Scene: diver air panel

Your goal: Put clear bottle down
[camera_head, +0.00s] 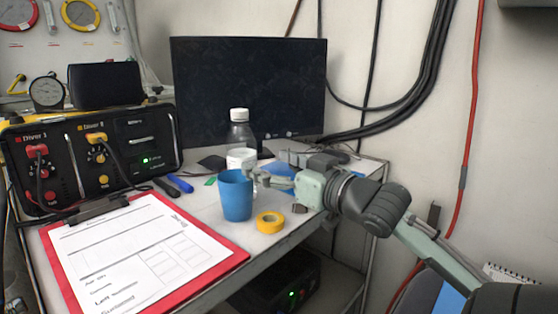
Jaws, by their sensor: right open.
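The clear bottle (240,130) has a white cap and stands upright on the desk in front of the monitor. Its lower part is hidden behind a white cylindrical item, perhaps its label or a cup. My right gripper (262,180) is open and reaches in from the right, its fingers just right of the blue cup and in front of the bottle. The blue cup partly overlaps the fingers, so I cannot tell if they touch anything. My left gripper is not in view.
A blue cup (235,197) and a yellow tape roll (270,222) stand near the desk's front edge. A red clipboard (228,254) lies at front left. The diver panel (85,155) is at left, the dark monitor (245,80) behind. Blue pens (180,184) lie between.

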